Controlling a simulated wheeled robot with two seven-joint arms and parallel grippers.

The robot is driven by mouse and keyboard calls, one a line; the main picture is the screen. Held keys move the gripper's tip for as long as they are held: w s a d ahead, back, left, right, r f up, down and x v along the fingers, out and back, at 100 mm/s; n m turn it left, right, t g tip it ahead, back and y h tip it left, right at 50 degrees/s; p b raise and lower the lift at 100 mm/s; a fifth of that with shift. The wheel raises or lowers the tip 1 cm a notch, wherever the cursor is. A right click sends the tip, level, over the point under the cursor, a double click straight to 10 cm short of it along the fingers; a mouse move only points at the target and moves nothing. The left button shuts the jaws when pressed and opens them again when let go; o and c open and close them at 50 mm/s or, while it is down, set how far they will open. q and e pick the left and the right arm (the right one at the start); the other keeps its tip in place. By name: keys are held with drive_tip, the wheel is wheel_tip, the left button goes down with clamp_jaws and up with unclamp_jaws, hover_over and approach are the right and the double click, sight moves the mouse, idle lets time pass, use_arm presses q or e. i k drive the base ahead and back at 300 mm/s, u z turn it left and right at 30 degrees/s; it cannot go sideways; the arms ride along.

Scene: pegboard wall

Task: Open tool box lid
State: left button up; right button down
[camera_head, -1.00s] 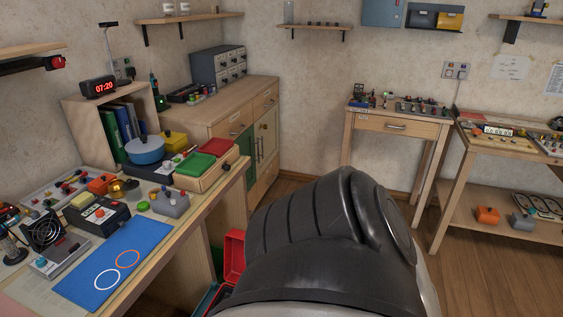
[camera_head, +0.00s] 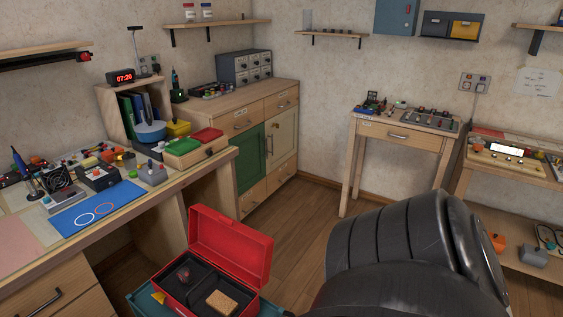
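The red tool box (camera_head: 196,306) stands low at the bottom centre, beside the desk. Its red lid (camera_head: 231,245) is raised and leans up at the back, so the inside shows. In the dark tray inside lie a dark reddish round thing (camera_head: 184,274) and a tan block (camera_head: 221,302). A large black rounded part of my own body covers the bottom right. Neither of my grippers shows in the view.
A teal surface (camera_head: 141,302) with a yellow mark lies under the tool box. The desk (camera_head: 130,213) at left holds a blue mat (camera_head: 97,207) and many small devices. A cabinet (camera_head: 228,120) and small table (camera_head: 403,133) stand behind. Wooden floor (camera_head: 300,215) is clear between.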

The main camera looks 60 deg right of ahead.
sight(245, 252)
drive_tip(key=k, duration=0.4)
drive_tip(key=z, duration=3.25)
drive_tip(key=i, duration=3.2)
drive_tip(key=u, duration=1.95)
drive_tip(key=i, duration=0.35)
drive_tip(key=u, duration=2.7)
drive_tip(key=i, duration=0.95)
drive_tip(key=z, duration=0.05)
